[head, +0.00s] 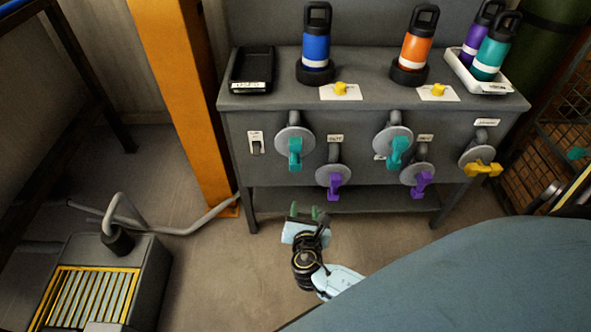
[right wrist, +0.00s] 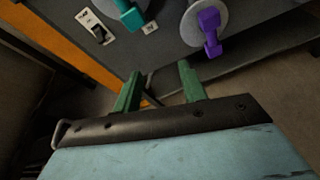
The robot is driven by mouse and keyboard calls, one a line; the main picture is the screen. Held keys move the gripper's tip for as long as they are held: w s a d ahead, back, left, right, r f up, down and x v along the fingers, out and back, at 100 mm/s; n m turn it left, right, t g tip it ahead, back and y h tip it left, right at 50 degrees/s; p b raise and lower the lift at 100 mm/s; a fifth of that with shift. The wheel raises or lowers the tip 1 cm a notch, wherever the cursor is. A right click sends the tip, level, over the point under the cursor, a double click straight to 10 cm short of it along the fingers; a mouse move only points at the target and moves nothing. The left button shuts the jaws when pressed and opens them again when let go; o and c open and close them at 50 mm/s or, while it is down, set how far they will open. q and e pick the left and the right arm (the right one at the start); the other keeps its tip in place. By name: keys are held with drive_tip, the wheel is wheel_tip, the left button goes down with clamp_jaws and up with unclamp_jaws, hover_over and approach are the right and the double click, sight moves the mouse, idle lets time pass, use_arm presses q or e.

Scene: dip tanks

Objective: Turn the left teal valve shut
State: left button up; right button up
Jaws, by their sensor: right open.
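The left teal valve (head: 295,152) is on the front panel of the grey bench, toward its left side. Its teal handle points down from a round grey plate. In the right wrist view the teal handle (right wrist: 130,14) shows at the top, partly cut off by the frame edge. My right gripper (head: 307,214) is below and in front of the panel, lower than the valve and apart from it. In the right wrist view its two green fingers (right wrist: 160,85) are spread with nothing between them. My left gripper is not in view.
A purple valve (head: 334,180) hangs just right of and below the left teal valve. Another teal valve (head: 396,148), a second purple valve (head: 421,180) and a yellow valve (head: 482,165) are further right. A switch (head: 256,143) is at left. Bottles stand on the bench top (head: 285,92).

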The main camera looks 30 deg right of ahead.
sight(295, 156)
drive_tip(key=w+r+n+t+h+b, duration=0.2)
drive_tip(key=w+r+n+t, duration=0.15)
drive_tip(key=r, duration=0.35)
drive_tip(key=shift+m+g, duration=0.25)
drive_tip(key=shift+g, duration=0.1)
drive_tip(key=b+x, duration=0.3)
drive_tip(key=x, duration=0.8)
drive_tip(key=shift+w+f, duration=0.1)
drive_tip(key=shift+w, duration=0.25)
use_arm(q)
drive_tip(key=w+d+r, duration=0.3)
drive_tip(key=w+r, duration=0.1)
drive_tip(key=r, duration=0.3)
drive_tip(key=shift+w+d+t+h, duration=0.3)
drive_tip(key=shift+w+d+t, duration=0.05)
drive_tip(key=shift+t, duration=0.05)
use_arm(e)
drive_tip(key=shift+w+d, duration=0.3)
drive_tip(key=shift+w, duration=0.2)
drive_tip(key=shift+c, duration=0.3)
clamp_jaws()
